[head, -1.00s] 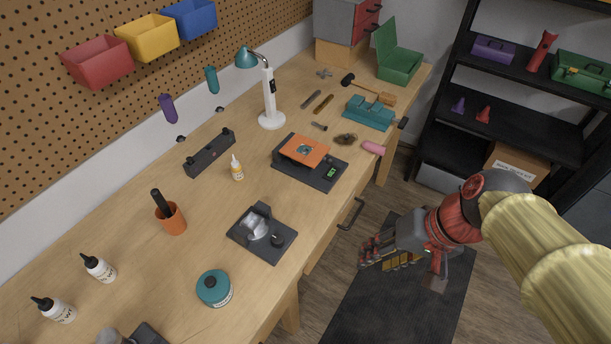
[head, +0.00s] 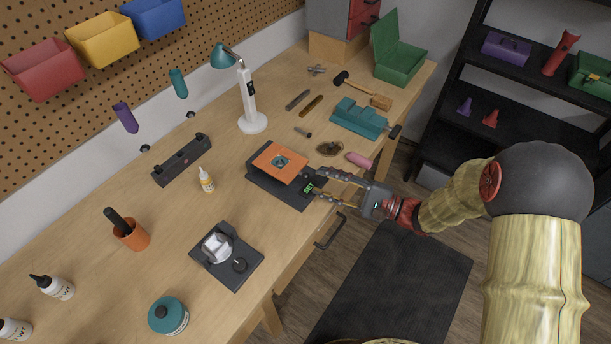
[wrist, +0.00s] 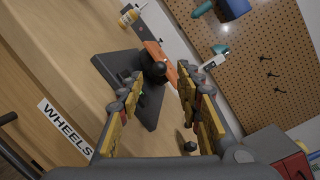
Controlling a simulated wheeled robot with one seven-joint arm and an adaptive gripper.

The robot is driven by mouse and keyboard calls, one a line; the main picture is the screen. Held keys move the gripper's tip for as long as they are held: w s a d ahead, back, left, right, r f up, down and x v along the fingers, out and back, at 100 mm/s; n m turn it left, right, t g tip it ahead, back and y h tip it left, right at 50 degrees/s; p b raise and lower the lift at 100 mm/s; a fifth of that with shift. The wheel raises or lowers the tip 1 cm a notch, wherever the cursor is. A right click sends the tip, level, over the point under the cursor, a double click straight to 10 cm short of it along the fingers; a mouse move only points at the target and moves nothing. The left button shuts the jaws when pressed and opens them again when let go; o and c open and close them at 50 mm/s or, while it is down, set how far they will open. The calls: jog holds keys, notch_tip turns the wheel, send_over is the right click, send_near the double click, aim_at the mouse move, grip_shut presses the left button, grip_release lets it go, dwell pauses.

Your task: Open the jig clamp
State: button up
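My gripper (head: 317,184) is open, its fingers spread over the table's front edge beside a black device with an orange plate (head: 281,162) and a small green display. In the wrist view my open fingers (wrist: 160,76) frame the device's black base (wrist: 122,84), the orange plate (wrist: 161,58) and a black rounded part (wrist: 153,70). I see nothing held, and cannot tell whether a finger touches the device. A separate dark fixture (head: 226,255) with a pale block and black knob sits nearer on the table. I cannot tell for sure which is the jig clamp.
A teal tool (head: 358,118), a pink piece (head: 360,160) and a brown round item (head: 330,149) lie beyond my gripper. The lamp (head: 250,105) and glue bottle (head: 206,181) stand farther back. A drawer handle (head: 330,232) juts from the front. The WHEELS label (wrist: 66,127) shows below.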

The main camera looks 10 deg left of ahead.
aim_at(305, 176)
jog(key=a, duration=0.3)
jog(key=w+a+b, duration=0.1)
jog(key=a, duration=0.2)
jog(key=shift+c, duration=1.2)
jog(key=shift+f, duration=0.1)
jog(key=c, duration=0.6)
grip_shut()
